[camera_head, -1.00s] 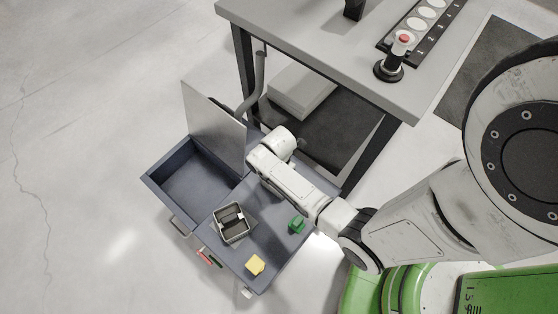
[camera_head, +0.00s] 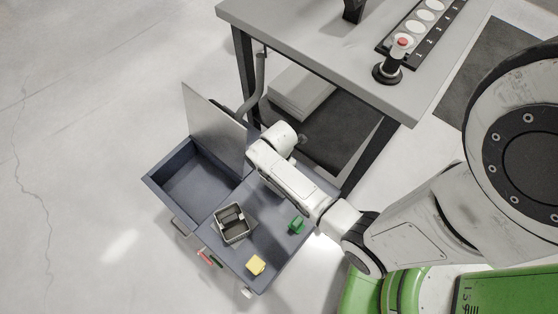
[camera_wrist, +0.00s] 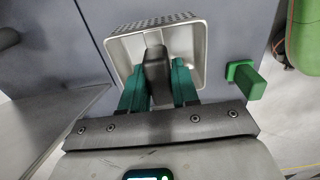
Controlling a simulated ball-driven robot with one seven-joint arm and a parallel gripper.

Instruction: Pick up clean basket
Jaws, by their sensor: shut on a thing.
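The basket is a small grey metal box with perforated walls (camera_head: 237,237). It stands on the right part of the blue-grey cabinet in the head view, with a dark bar across its opening. In the wrist view the basket (camera_wrist: 155,20) is large and close, slightly tilted in the picture. My gripper (camera_wrist: 160,85) has its two green fingers on either side of the dark upright handle (camera_wrist: 155,62), shut on it. Part of the basket's inside is hidden behind the fingers. In the head view the fingers cannot be made out.
A green block (camera_head: 297,225) and a yellow block (camera_head: 256,265) are beside the basket. An open compartment (camera_head: 152,182) with a raised lid (camera_head: 212,112) is at the left. A grey table (camera_head: 300,42) with a red-topped button (camera_head: 403,42) stands behind. Floor at left is clear.

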